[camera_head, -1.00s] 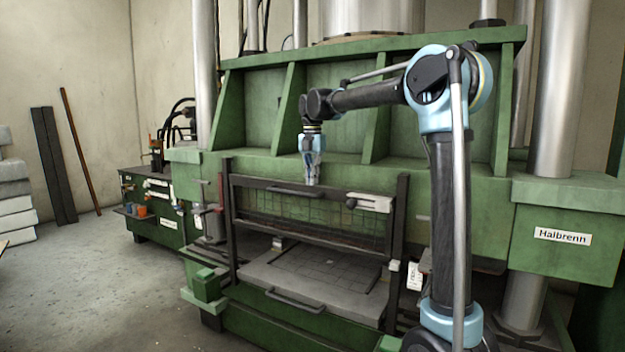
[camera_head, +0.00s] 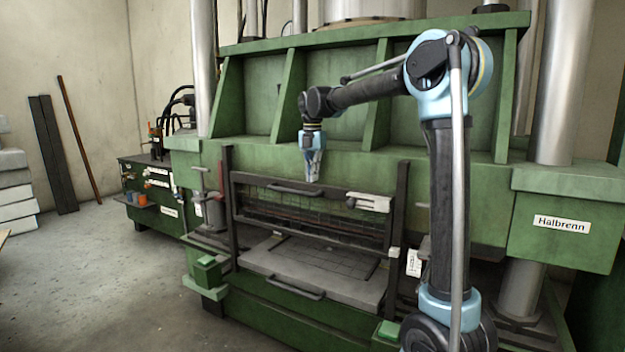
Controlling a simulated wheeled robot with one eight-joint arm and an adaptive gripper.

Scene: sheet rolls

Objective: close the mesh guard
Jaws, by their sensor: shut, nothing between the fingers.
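The mesh guard (camera_head: 310,212) is a dark framed wire panel between two dark upright posts on the front of the green press. It stands partway down the opening, with a gap below it where the grey bed plate (camera_head: 320,268) shows. A dark bar handle (camera_head: 296,190) runs along its top rail. My gripper (camera_head: 312,179) points down with its fingers shut, at the top rail beside the handle. I cannot tell whether the fingertips touch the rail. A pale latch-like part (camera_head: 369,202) sits at the guard's upper right.
A second handle (camera_head: 295,291) is on the bed front. A green box (camera_head: 206,270) juts out at the lower left of the press. A workbench (camera_head: 150,195) stands at the left. The concrete floor (camera_head: 95,270) at the left front is clear.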

